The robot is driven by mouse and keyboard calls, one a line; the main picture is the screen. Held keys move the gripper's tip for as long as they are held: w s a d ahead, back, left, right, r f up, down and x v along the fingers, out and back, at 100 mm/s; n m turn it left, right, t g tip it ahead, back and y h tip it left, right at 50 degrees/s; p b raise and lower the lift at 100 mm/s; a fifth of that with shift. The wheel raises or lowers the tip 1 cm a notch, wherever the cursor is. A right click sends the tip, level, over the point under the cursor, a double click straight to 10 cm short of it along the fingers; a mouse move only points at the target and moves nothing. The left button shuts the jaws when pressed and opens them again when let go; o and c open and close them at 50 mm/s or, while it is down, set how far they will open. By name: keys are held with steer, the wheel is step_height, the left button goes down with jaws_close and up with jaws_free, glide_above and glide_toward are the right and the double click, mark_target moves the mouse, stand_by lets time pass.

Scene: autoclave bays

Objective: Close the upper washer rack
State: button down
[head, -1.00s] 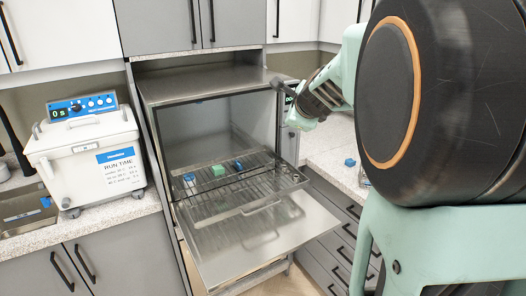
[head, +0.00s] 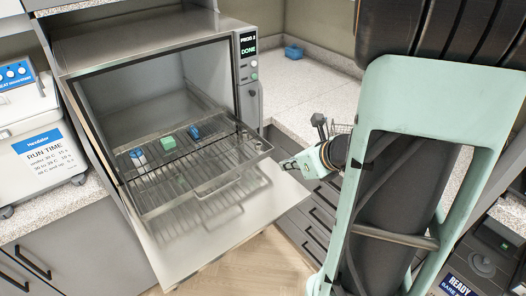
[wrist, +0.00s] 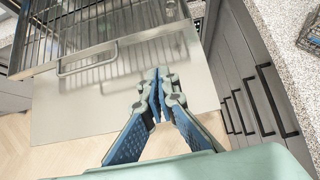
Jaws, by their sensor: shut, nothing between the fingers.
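The washer (head: 150,45) stands with its door (head: 235,225) folded down and open. The upper washer rack (head: 235,165) is a wire rack pulled part of the way out over the door, with a handle on its front. A white-and-blue item (head: 138,158), a green block (head: 168,143) and a blue item (head: 194,132) sit on it. My gripper (head: 286,164) is shut and empty, to the right of the rack's front corner. In the wrist view my fingertips (wrist: 157,76) are together, apart from the rack (wrist: 75,30) and right of its handle (wrist: 85,66).
The washer's panel (head: 249,50) reads DONE. Grey drawers (head: 305,220) with black handles and a speckled counter (head: 310,100) lie to the right. A wire basket (head: 340,128) stands on that counter. A white bath (head: 35,140) stands at left. Floor shows below the door.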

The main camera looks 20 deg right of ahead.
steer(key=shift+w+a+r+x, duration=0.1)
steer(key=shift+w+r+x, duration=0.25)
steer(key=shift+x, duration=1.75)
steer(key=shift+w+a+r+x, duration=0.15)
steer(key=shift+w+r+x, duration=0.15)
steer(key=shift+x, duration=1.8)
steer(key=shift+w+a+r+x, duration=0.1)
steer(key=shift+w+r+x, duration=0.2)
steer(key=shift+x, duration=1.8)
